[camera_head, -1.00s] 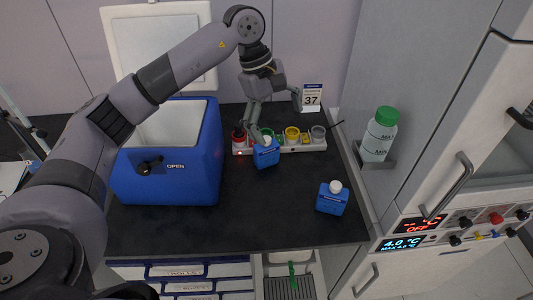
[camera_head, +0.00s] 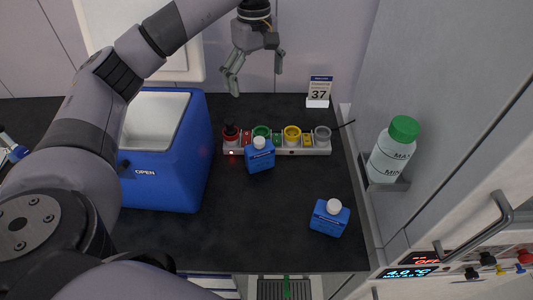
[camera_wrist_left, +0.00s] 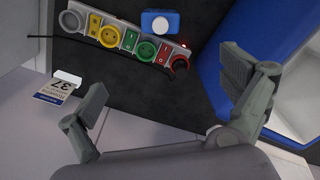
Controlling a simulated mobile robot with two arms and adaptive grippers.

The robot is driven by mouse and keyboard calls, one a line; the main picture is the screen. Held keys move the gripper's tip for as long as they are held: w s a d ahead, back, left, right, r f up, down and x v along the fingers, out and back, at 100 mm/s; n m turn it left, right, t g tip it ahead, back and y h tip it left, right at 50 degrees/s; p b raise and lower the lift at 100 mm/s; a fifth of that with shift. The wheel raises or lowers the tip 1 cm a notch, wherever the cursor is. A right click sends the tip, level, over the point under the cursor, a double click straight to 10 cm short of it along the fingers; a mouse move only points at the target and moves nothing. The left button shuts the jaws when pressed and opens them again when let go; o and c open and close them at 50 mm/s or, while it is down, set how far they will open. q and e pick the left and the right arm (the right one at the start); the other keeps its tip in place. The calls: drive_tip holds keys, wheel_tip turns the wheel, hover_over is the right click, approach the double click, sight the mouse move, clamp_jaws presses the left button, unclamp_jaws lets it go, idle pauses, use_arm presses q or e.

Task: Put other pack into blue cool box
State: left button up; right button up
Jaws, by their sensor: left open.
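Two blue packs with white caps stand on the dark counter. One pack (camera_head: 260,157) is in front of the socket strip; it also shows in the left wrist view (camera_wrist_left: 160,24). The other pack (camera_head: 329,219) is nearer the front right. My left gripper (camera_head: 256,88) is open and empty, above the back of the counter behind the strip. My right gripper is not in view.
The socket strip (camera_head: 315,150) with coloured sockets lies along the back. A card marked 37 (camera_head: 319,92) stands behind it. A green-capped bottle (camera_head: 391,150) stands in a holder at the right wall. The counter's front middle is clear.

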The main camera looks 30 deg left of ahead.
use_arm(q)
drive_tip(key=b, duration=0.5)
hover_over(259, 137)
wheel_tip(259, 137, down, 6)
drive_tip(key=r, duration=0.1)
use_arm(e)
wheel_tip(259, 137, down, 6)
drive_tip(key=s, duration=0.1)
use_arm(q)
wheel_tip(259, 137, down, 13)
drive_tip(key=p, duration=0.2)
drive_tip(key=shift+a+r+p, duration=0.1)
drive_tip(key=shift+r+p, duration=0.05)
drive_tip(key=shift+p, duration=0.15)
drive_tip(key=shift+f+p, duration=0.35)
drive_tip(key=shift+f, duration=0.1)
drive_tip(key=f, duration=0.1)
drive_tip(key=f+p, duration=0.1)
drive_tip(key=f, duration=0.1)
drive_tip(key=shift+s+d+f+p, duration=0.25)
drive_tip(key=shift+s+f+p, duration=0.05)
drive_tip(key=shift+f, duration=0.5)
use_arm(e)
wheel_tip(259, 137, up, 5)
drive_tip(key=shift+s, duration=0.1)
use_arm(q)
drive_tip(key=c, duration=1.5)
